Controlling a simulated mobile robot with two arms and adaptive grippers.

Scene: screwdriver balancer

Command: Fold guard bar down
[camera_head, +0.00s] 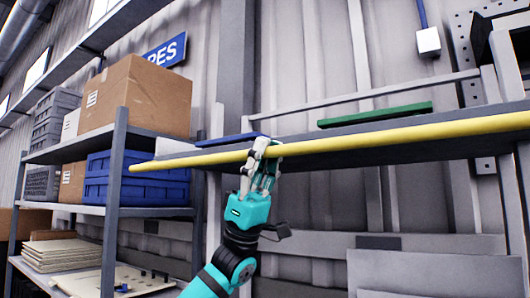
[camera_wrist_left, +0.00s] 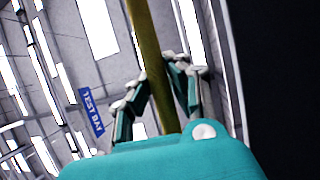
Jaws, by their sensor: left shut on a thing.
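The guard bar (camera_head: 400,134) is a long yellow rail running across the front of a grey shelf, from the left end to the right edge of the head view. My left gripper (camera_head: 264,150) reaches up from below and is shut on the bar, left of its middle. In the left wrist view the bar (camera_wrist_left: 147,60) passes between the fingers of my left gripper (camera_wrist_left: 158,90). My right gripper is not in view.
Blue (camera_head: 228,140) and green (camera_head: 375,114) flat pieces lie on the grey shelf (camera_head: 370,152). At left stands a rack (camera_head: 113,200) with cardboard boxes (camera_head: 140,95) and blue crates (camera_head: 140,180). A corrugated wall is behind. Some room is free below the bar.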

